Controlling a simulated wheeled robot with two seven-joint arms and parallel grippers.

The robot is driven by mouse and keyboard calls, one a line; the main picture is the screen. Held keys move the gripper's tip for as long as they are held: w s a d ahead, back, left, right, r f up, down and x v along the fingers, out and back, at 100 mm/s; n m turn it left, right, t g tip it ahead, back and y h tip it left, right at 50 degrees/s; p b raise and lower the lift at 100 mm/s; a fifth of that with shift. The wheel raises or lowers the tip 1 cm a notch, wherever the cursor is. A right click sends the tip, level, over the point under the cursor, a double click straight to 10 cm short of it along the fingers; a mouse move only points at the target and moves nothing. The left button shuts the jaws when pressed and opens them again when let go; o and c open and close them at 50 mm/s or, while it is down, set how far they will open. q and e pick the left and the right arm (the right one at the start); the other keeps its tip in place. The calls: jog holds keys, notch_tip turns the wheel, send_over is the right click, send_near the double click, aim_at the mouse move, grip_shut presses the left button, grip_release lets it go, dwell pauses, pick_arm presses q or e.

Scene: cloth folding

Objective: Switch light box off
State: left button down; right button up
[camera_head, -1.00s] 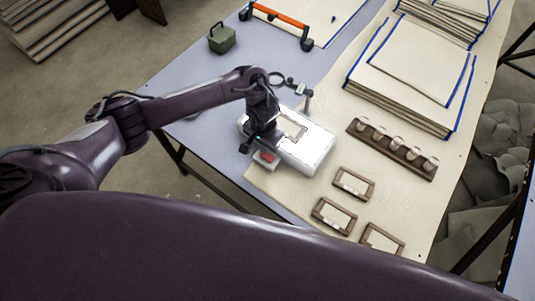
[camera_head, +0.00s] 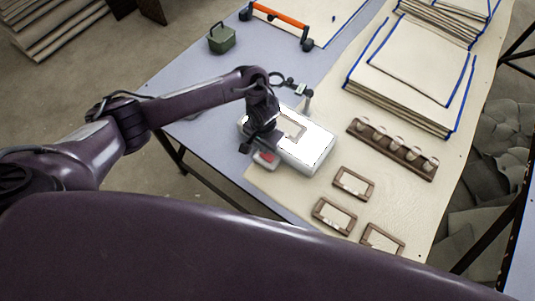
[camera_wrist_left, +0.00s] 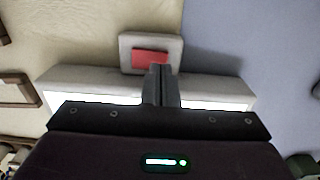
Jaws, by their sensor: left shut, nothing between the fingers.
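The light box (camera_head: 312,149) is a pale box on the table with a bright white top, and a small brown frame (camera_head: 293,125) lies on it. A small grey switch block with a red button (camera_head: 267,157) sits at its near left side. My left gripper (camera_head: 247,147) is over that end of the box, just beside the button. In the left wrist view the closed fingers (camera_wrist_left: 161,75) point at the red button (camera_wrist_left: 150,58) and overlap its lower edge. I cannot tell whether they touch it. Bright strips of the box top show on both sides. My right gripper is out of view.
Several small brown frames (camera_head: 354,184) lie right of the box. A brown rack with several pale round items (camera_head: 392,149) stands beyond them. Stacked blue-edged sheets (camera_head: 415,80), a green box (camera_head: 222,38) and an orange-handled tool (camera_head: 280,18) lie farther back.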

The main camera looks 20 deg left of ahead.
pick_arm(q)
jog(key=shift+f+b, duration=0.45)
jog(key=shift+f, duration=0.45)
jog(key=shift+r, duration=0.1)
dwell(0.3)
notch_tip(320, 180, up, 7)
jog(key=p, duration=0.8)
jog(key=shift+p, duration=0.35)
